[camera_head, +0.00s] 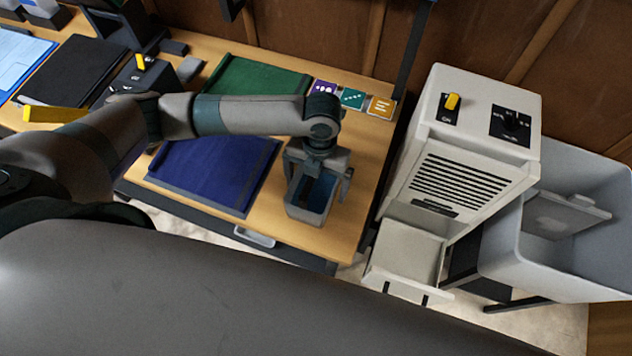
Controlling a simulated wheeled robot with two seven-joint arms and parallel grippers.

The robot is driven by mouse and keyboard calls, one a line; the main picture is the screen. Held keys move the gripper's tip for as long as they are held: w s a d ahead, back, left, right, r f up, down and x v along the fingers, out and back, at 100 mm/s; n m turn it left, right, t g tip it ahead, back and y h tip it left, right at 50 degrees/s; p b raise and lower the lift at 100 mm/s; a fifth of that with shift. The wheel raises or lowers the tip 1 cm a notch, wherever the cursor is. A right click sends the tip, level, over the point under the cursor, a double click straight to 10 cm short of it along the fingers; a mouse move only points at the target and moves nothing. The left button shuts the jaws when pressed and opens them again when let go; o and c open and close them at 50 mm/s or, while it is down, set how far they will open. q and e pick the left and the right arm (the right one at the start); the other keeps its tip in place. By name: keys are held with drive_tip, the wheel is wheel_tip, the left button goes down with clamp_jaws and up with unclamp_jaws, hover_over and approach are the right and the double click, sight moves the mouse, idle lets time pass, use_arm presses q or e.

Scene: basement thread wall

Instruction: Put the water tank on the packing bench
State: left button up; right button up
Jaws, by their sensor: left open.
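The water tank (308,212) is a small grey open-topped box with a dark blue inside. It stands upright on the right front part of the wooden packing bench (345,215). My left gripper (318,186) points down over the tank, its jaws open, with one finger at each side of the tank's top. The gripper hides part of the tank's rim, and I cannot tell if the fingers touch it. My right gripper is not in view.
A white dehumidifier-like machine (470,150) with an open lower bay stands right of the bench. A grey bin (510,245) holding a flat grey piece is beyond it. Blue (215,172) and green (258,82) mats and small coloured cards (352,98) lie on the bench.

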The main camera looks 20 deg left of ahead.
use_arm(q)
drive_tip(key=shift+r, duration=0.1)
drive_tip(key=r+b, duration=0.1)
drive_tip(key=r, duration=0.2)
drive_tip(key=w+r+b, duration=0.1)
drive_tip(key=r, duration=0.3)
drive_tip(key=r+b, duration=0.1)
drive_tip(key=r, duration=0.3)
drive_tip(key=shift+w, duration=0.25)
drive_tip(key=shift+r+b, duration=0.3)
drive_tip(key=shift+r, duration=0.2)
